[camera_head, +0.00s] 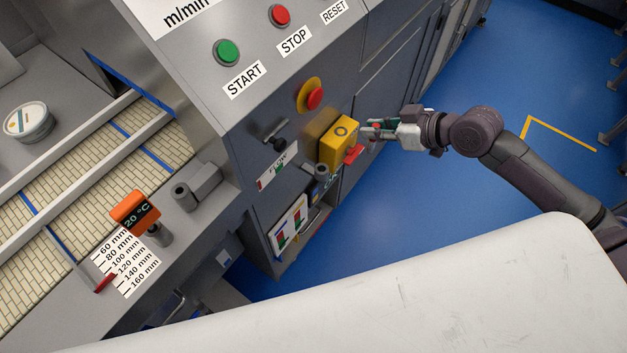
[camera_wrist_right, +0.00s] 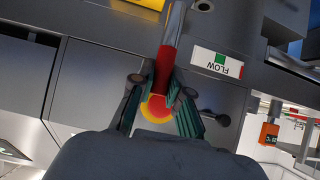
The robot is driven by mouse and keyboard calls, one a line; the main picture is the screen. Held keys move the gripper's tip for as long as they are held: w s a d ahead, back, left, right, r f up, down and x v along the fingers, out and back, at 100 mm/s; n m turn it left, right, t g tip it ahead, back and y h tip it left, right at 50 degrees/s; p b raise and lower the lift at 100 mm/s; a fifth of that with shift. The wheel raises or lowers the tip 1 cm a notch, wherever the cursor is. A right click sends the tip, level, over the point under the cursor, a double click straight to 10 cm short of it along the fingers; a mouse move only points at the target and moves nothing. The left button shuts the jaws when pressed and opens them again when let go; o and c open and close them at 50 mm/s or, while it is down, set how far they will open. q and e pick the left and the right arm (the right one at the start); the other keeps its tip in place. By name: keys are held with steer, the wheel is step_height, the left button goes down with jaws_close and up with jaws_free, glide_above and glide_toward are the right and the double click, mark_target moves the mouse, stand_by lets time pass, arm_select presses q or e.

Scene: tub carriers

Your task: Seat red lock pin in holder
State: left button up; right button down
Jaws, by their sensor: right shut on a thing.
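My right gripper (camera_head: 371,128) reaches in from the right and is close in front of the grey machine panel, just right of the yellow box (camera_head: 338,143). Its teal fingers are shut on the red lock pin (camera_wrist_right: 163,68). In the head view only a small bit of red shows between the fingers. A grey ring-shaped fitting (camera_head: 321,170), possibly the holder, sits below the yellow box. I cannot tell whether the pin touches anything. My left gripper is out of view.
A red tab (camera_head: 353,154) sticks out under the yellow box. A black lever (camera_head: 270,135) and FLOW label (camera_head: 277,170) are to its left. An emergency stop (camera_head: 314,97) is above. Blue floor (camera_head: 400,210) is open on the right. A white surface (camera_head: 400,290) fills the foreground.

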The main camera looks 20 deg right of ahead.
steer(key=w+a+f+p, duration=0.1)
steer(key=a+f, duration=0.2)
steer(key=w+a+f+p, duration=0.1)
steer(key=a+f, duration=0.2)
steer(key=f, duration=0.1)
steer(key=w+a+f+p, duration=0.1)
steer(key=a+f+p, duration=0.1)
steer(key=a+f, duration=0.1)
steer(key=shift+w+a+f, duration=0.15)
steer(key=shift+w+a, duration=0.15)
steer(key=shift+a, duration=0.25)
steer(key=shift+f, duration=0.3)
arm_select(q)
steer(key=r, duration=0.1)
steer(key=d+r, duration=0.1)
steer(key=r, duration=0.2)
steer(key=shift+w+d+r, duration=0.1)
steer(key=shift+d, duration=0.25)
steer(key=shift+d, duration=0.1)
arm_select(e)
steer(key=shift+f, duration=0.2)
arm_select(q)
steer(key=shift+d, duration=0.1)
arm_select(e)
steer(key=c, duration=1.1)
jaws_free()
steer(key=shift+c, duration=0.2)
steer(key=shift+r, duration=0.15)
